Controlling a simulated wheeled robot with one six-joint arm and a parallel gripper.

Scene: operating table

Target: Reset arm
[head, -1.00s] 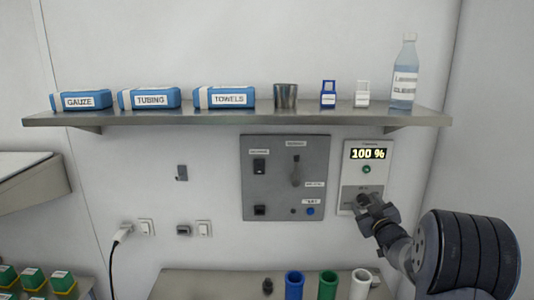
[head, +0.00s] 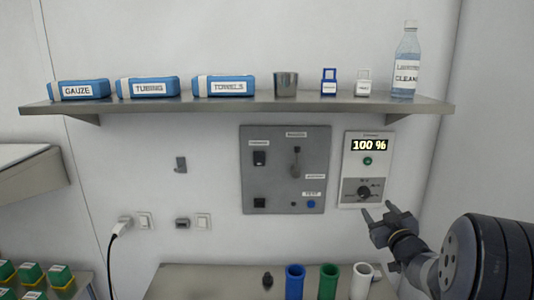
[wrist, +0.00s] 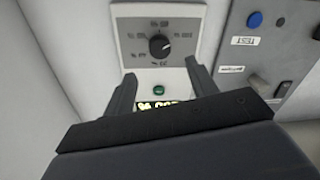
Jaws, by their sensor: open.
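My gripper (head: 378,211) is open and empty, in front of the wall just below the white control unit (head: 367,154). Its two fingers (wrist: 157,92) stand apart in the wrist view, with the control unit's face seen between and beyond them. The unit has a black round knob (head: 363,193), a green button (head: 367,161) and a display (head: 369,145) reading 100 %. The knob also shows in the wrist view (wrist: 161,46), clear of the fingers.
A grey switch panel (head: 285,170) is left of the unit. Above, a shelf (head: 240,105) holds blue packs, a metal cup (head: 286,84), small containers and a bottle (head: 406,62). Below stand blue (head: 295,281), green (head: 328,281) and white (head: 361,281) tubes. The right wall is close to my arm.

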